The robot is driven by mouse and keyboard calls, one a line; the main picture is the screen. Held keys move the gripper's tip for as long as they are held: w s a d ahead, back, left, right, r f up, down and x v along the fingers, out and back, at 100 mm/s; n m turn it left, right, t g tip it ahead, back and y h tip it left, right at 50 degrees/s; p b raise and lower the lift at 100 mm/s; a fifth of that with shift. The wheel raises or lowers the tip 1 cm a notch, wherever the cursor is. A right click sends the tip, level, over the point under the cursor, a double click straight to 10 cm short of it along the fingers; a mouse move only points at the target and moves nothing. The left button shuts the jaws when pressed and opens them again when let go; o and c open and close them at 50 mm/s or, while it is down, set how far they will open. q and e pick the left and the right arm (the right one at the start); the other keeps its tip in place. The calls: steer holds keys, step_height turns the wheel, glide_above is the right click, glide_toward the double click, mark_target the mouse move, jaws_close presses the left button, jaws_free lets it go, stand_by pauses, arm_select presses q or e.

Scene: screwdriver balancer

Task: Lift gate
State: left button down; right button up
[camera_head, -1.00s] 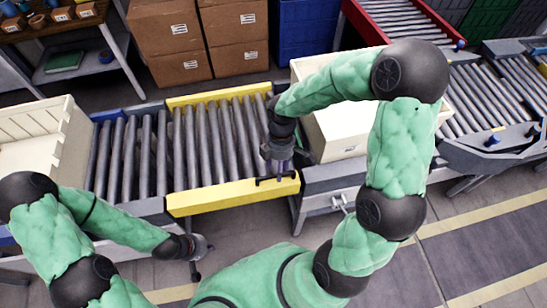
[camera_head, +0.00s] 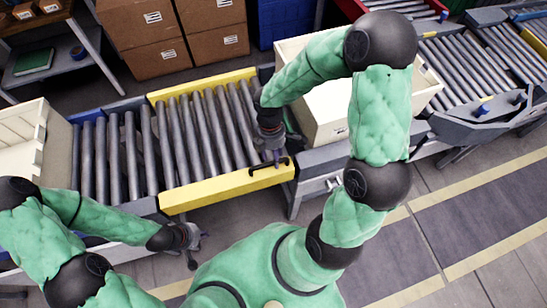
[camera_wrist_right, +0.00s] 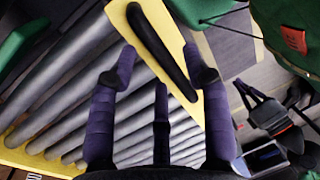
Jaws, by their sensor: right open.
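The gate (camera_head: 226,191) is a section of grey rollers between yellow side rails, lying level in the conveyor line. A black bar handle (camera_head: 284,162) sits on its near yellow rail, at the right end. In the right wrist view the handle (camera_wrist_right: 157,50) runs diagonally across the yellow rail, beyond my fingertips. My right gripper (camera_head: 275,156) is over the handle; in the wrist view its purple fingers (camera_wrist_right: 160,78) are spread either side of the handle's line, not closed on it. My left gripper (camera_head: 196,246) hangs in front of the conveyor, away from the gate; its fingers are too small to judge.
A cream crate (camera_head: 431,88) stands on the conveyor right of the gate, partly behind my right arm. Another cream crate (camera_head: 48,150) stands at the left. Cardboard boxes (camera_head: 146,62) are stacked behind. The striped floor (camera_head: 470,220) at the front right is clear.

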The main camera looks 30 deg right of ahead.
steer(key=shift+s+f, duration=0.1)
steer(key=shift+f, duration=0.4)
steer(key=shift+r, duration=0.1)
jaws_close()
